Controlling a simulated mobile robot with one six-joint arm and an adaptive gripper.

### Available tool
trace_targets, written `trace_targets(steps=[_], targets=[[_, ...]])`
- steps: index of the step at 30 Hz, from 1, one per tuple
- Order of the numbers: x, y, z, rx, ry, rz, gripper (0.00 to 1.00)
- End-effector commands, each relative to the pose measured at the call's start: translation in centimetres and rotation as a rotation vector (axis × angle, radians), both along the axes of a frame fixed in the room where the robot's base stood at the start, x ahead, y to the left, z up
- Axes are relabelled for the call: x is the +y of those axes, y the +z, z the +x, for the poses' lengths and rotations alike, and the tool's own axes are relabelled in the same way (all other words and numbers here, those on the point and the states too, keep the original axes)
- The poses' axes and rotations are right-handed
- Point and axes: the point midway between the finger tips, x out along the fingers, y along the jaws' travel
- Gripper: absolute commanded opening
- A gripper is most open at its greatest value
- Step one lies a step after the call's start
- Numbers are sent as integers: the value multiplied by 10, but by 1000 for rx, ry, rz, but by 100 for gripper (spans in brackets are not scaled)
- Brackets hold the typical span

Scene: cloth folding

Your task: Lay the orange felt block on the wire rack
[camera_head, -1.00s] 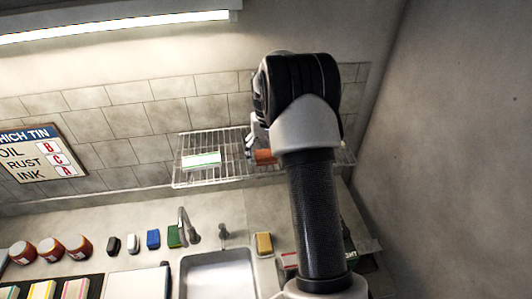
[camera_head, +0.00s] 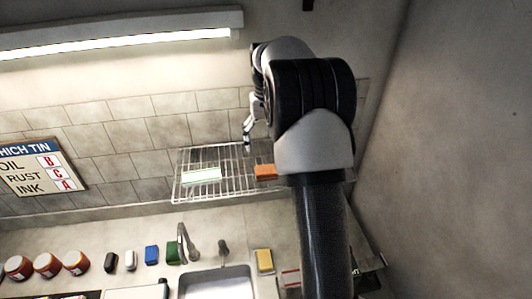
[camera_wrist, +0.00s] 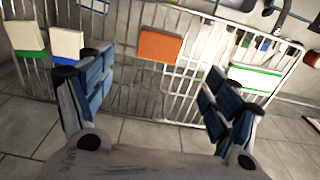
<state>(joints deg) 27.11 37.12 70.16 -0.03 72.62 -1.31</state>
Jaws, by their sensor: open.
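The orange felt block (camera_head: 266,172) lies on the wire rack (camera_head: 228,190) on the back wall, its right part hidden behind my arm in the head view. In the wrist view the whole orange block (camera_wrist: 160,45) shows flat on the rack's wires (camera_wrist: 150,100). My gripper (camera_head: 247,132) is above the rack, clear of the block. In the wrist view its blue-padded fingers (camera_wrist: 156,74) are spread wide with nothing between them.
A white-and-green block (camera_head: 202,176) lies on the rack left of the orange one. The wrist view shows other white blocks (camera_wrist: 27,38) (camera_wrist: 68,44) on the rack. Below are a sink (camera_head: 214,284), a tap (camera_head: 183,245), and a yellow block (camera_head: 264,261) on the counter.

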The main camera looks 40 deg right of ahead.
Motion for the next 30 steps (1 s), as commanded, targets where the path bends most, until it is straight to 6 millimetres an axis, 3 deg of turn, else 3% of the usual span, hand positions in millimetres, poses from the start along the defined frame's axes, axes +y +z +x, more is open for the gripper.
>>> trace_targets(steps=[5, 8, 14, 18, 22, 30], targets=[[2, 7, -1, -2, 2, -1, 82], [14, 20, -4, -14, 18, -7, 82], [72, 70, -34, -78, 92, -34, 82], [119, 99, -71, -130, 154, -53, 82], [157, 115, -112, -181, 212, -68, 82], [220, 114, -206, -290, 329, -87, 82]])
